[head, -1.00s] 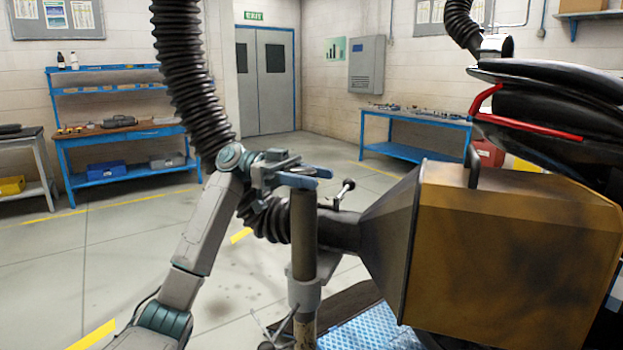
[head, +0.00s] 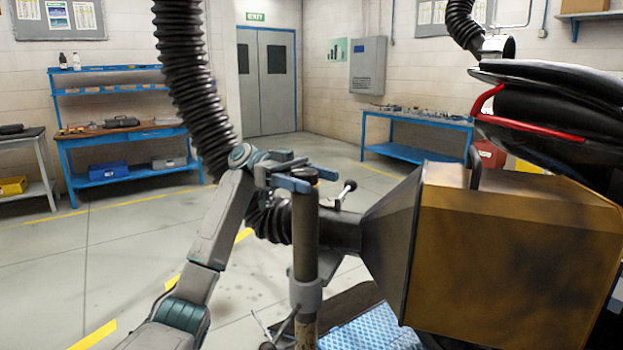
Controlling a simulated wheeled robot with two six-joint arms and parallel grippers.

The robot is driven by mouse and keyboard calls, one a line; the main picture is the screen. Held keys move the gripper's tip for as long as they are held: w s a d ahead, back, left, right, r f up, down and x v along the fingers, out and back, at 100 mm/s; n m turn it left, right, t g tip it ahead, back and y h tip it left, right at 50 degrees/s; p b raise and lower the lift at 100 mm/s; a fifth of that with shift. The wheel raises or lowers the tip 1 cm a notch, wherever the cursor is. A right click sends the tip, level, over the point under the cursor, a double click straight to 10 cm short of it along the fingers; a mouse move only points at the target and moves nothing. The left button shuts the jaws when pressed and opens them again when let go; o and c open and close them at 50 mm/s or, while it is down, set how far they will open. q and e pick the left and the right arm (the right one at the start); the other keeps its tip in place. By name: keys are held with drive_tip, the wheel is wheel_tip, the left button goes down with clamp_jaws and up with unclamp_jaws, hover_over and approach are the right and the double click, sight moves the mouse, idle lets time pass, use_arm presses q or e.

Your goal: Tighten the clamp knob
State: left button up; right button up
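A clamp handle with a pale bar and black ball ends (head: 348,187) sticks up behind the rusty upright post (head: 305,235), beside the black hose end of the hood. I take this as the clamp knob. My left gripper (head: 314,179) is at the top of the post, just left of the knob and apart from it in the picture. Its fingers show separated, one in front and one partly hidden behind the post top, with nothing seen between them. A grey collar (head: 305,295) with a thin lever sits lower on the post. My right gripper is not in view.
The large brown hood (head: 510,250) fills the right, with the motorcycle's black seat and red frame (head: 530,125) behind. A ribbed black hose (head: 190,80) hangs at upper left. Blue benches (head: 415,135) stand by the walls. Floor on the left is clear.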

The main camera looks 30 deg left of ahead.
use_arm(q)
drive_tip(key=w+a+b, duration=0.1)
drive_tip(key=a, duration=0.9)
drive_tip(key=shift+a, duration=0.4)
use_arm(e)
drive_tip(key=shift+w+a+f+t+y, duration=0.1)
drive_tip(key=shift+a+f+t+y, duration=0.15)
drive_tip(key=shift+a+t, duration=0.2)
use_arm(q)
drive_tip(key=shift+w, duration=0.1)
